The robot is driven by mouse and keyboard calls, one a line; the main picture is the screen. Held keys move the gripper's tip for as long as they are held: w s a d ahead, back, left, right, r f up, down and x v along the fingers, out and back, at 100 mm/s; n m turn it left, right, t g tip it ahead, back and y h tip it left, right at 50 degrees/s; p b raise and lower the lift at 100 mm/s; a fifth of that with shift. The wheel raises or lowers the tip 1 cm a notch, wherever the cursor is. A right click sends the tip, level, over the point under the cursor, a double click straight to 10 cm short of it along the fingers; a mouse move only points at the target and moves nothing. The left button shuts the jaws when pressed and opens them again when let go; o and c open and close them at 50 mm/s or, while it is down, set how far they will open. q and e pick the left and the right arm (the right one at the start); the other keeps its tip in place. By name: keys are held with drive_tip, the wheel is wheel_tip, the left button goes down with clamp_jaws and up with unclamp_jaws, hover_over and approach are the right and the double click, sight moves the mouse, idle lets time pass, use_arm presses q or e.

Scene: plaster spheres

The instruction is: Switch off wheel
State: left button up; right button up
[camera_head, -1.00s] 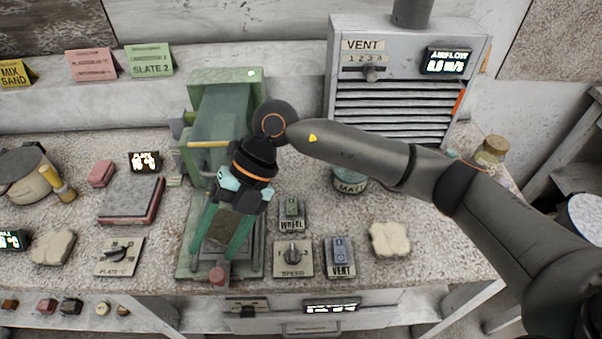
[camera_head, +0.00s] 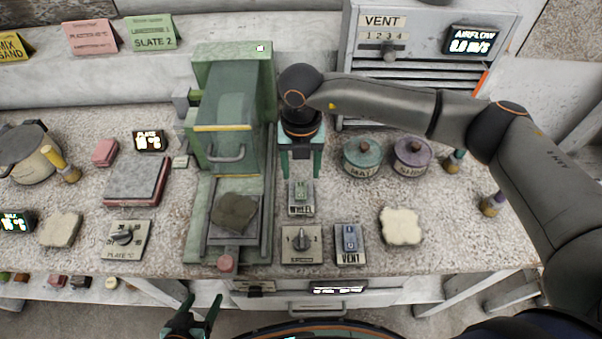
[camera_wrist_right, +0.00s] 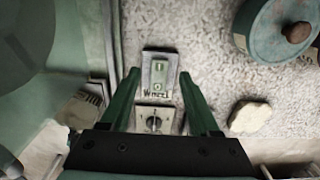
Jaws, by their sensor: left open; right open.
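The wheel switch (camera_head: 301,196) is a small green rocker on a plate labelled WHEEL, right of the green machine (camera_head: 228,130). My right gripper (camera_head: 299,172) hangs pointing down just behind and above it, open and empty. In the right wrist view the wheel switch (camera_wrist_right: 159,75) shows between and beyond the open fingers (camera_wrist_right: 163,88). Contact with the switch is not visible. My left gripper (camera_head: 195,308) is open and empty, low in front of the bench edge.
In front of the wheel switch are the speed knob (camera_head: 301,242) and the blue vent switch (camera_head: 349,241). A teal-lidded jar (camera_head: 362,157) and a purple-lidded jar (camera_head: 411,155) stand to the right. A grey-brown lump (camera_head: 234,211) lies on the machine's front plate.

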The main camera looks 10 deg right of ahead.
sight(301, 183)
drive_tip(key=shift+f, duration=1.7)
clamp_jaws()
